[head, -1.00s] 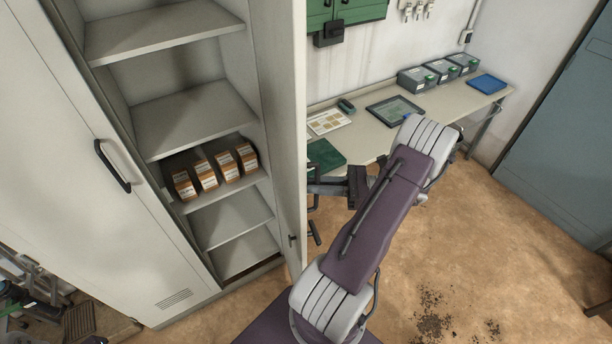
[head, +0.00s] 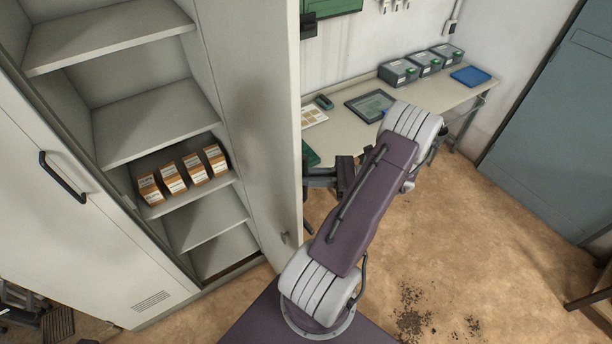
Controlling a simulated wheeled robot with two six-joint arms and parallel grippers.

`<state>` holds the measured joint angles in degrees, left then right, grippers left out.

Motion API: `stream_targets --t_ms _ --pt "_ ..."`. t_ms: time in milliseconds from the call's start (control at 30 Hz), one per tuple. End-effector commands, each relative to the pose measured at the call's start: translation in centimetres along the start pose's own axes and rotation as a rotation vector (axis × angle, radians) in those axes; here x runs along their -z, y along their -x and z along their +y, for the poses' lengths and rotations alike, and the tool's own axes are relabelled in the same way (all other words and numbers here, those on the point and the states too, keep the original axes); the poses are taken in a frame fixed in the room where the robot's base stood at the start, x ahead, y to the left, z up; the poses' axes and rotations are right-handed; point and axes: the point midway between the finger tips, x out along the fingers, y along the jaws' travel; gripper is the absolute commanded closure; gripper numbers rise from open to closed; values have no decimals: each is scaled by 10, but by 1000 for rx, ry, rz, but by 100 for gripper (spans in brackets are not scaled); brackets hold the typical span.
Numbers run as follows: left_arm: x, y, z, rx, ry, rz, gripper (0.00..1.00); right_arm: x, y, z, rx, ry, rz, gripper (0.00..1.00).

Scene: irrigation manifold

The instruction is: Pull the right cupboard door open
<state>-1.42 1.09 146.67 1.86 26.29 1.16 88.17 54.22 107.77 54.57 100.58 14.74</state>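The right cupboard door (head: 252,110) stands open, swung out toward me, with its pale inner face and free edge showing. A small latch (head: 285,238) sits low on that face. The door's outer face is turned away from me. My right arm reaches past the door's free edge and bends back toward its outer side. My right gripper (head: 318,178) is partly hidden behind that edge, so its fingers and any hold on the handle cannot be made out. My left gripper is out of view.
The left cupboard door (head: 60,220) is shut, with a black handle (head: 62,177). Several small boxes (head: 183,177) stand on a cupboard shelf. A workbench (head: 445,108) with bins and a tablet runs along the back wall. The floor (head: 480,240) on the right is largely clear.

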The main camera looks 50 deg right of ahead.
Motion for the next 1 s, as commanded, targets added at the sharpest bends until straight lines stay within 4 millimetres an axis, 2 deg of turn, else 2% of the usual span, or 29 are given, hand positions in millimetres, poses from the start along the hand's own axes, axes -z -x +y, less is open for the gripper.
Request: stream_targets --t_ms 67,100,167,200,533,800,1000 --pt "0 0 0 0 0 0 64 0 0 0 0 -1 -1 100" --pt "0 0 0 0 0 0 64 -1 0 0 0 -1 -1 85" --pt "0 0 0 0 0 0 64 -1 0 0 0 0 -1 68" --pt "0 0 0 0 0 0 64 -1 0 0 0 0 -1 66" --pt "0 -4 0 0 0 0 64 1 5 0 1 3 -2 66" --pt "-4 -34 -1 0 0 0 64 6 62 -1 3 4 1 66" --pt "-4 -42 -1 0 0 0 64 2 89 -1 1 1 -1 66"
